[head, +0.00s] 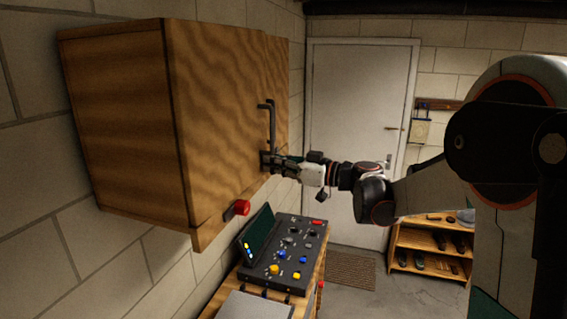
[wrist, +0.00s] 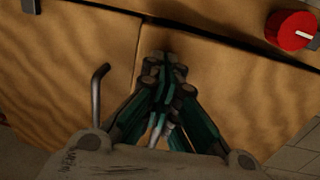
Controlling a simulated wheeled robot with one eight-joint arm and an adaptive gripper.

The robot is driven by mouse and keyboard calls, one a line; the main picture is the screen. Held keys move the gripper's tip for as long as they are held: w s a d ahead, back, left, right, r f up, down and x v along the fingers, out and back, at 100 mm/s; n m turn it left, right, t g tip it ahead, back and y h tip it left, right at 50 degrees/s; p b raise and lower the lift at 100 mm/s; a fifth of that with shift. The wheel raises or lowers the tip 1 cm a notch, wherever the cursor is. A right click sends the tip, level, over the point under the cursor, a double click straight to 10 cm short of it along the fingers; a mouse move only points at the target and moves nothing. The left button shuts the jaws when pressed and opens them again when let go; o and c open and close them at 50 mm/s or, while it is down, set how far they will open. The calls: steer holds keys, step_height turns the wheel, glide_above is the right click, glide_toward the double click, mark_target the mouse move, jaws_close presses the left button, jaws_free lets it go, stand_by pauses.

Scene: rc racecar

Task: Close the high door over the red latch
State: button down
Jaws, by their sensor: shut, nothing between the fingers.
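The high door (head: 215,110) is a wooden panel on a wall cabinet and looks about flush with the front; I cannot tell whether it is fully closed. In the wrist view a narrow seam (wrist: 138,45) separates two wooden panels. A dark bar handle (head: 271,118) stands on the front; a bent handle also shows in the wrist view (wrist: 97,95). The red latch (head: 242,207) is a round knob on the strip below the door, also at top right in the wrist view (wrist: 291,31). My gripper (head: 268,162) is shut and empty at the door's lower part, below the handle; contact is unclear.
Below the cabinet a dark control panel (head: 285,247) with coloured buttons and a raised screen stands on a wooden bench. A white door (head: 355,130) and a low wooden shelf (head: 425,250) are behind. Open floor lies right of the bench.

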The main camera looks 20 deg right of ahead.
mark_target(262, 175)
stand_by(0.3)
steer(key=w+a+g+b, duration=0.1)
steer(key=w+a+n+y+b, duration=0.1)
steer(key=shift+w+a+f+n+g+y, duration=0.2)
steer(key=shift+w+a+n+g+y, duration=0.1)
steer(key=shift+w+g, duration=0.1)
steer(key=shift+w+r, duration=0.1)
steer(key=shift+r, duration=0.15)
